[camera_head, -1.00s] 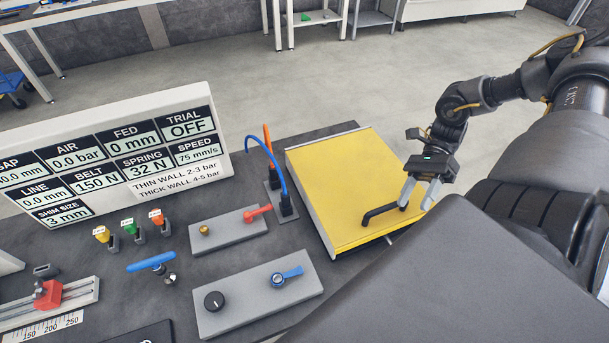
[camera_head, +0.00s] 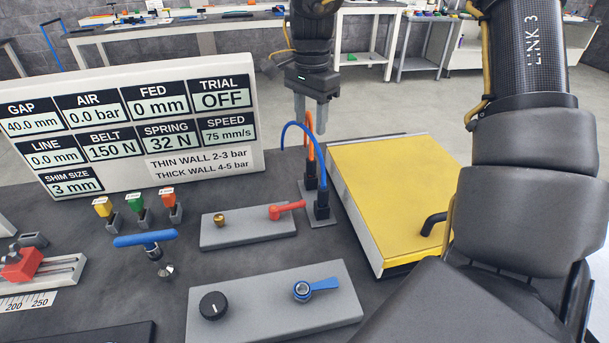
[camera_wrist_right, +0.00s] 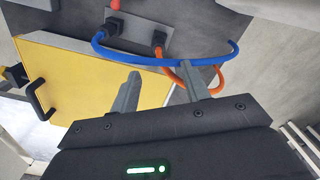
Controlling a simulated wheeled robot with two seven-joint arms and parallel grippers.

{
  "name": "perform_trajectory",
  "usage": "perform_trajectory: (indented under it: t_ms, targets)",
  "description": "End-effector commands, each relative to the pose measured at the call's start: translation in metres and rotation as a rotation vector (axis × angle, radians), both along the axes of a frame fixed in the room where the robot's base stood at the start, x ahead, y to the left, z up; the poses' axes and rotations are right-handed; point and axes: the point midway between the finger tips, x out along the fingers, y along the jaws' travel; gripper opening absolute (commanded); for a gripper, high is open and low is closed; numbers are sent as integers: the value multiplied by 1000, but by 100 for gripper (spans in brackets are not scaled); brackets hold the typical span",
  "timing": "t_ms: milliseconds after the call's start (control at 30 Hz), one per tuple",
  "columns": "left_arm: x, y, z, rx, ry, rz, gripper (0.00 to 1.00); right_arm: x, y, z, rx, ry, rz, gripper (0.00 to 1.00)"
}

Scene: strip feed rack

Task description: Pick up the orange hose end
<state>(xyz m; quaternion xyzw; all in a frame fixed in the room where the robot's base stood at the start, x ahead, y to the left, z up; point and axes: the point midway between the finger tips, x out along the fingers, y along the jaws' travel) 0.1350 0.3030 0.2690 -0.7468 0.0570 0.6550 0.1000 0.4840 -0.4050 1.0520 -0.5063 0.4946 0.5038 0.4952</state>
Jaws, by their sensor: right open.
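The orange hose (camera_head: 311,151) rises from a dark socket on a small grey plate. In the right wrist view it curves out of its socket and passes by one fingertip (camera_wrist_right: 220,76). A blue hose (camera_head: 293,128) stands beside it and arcs across it. My right gripper (camera_head: 310,122) points down over the hoses with its fingers apart. In the right wrist view its fingers (camera_wrist_right: 164,77) hold nothing; the blue hose crosses just beyond the tips. The fingertips partly hide the orange hose, and I cannot tell whether they touch it. My left gripper is out of view.
The yellow-lidded box (camera_head: 385,185) with a black handle (camera_head: 433,224) stands right of the hoses. A panel with a red lever (camera_head: 288,210) lies in front. The display board (camera_head: 130,130) stands left. My right arm covers the right side.

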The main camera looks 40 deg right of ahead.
Motion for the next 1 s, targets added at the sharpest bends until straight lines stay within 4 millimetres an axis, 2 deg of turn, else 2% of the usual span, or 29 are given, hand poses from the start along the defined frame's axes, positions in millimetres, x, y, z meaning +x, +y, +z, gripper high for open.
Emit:
perform_trajectory:
  t_ms: [200, 300, 533, 667, 900, 1000]
  targets:
    - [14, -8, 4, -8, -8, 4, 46, -1, 0, -32, 1, 7, 1, 46]
    - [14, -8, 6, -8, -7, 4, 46, -1, 1, -45, 4, 7, 2, 46]
    - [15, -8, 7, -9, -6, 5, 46, 0, 0, -55, 2, 3, 1, 46]
    - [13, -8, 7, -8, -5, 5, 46, -1, 0, -63, 3, 6, 0, 46]
    - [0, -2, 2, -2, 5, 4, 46, -3, -2, -98, 3, 6, 0, 46]
    - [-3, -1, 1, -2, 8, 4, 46, -2, -1, -105, 3, 4, 0, 46]
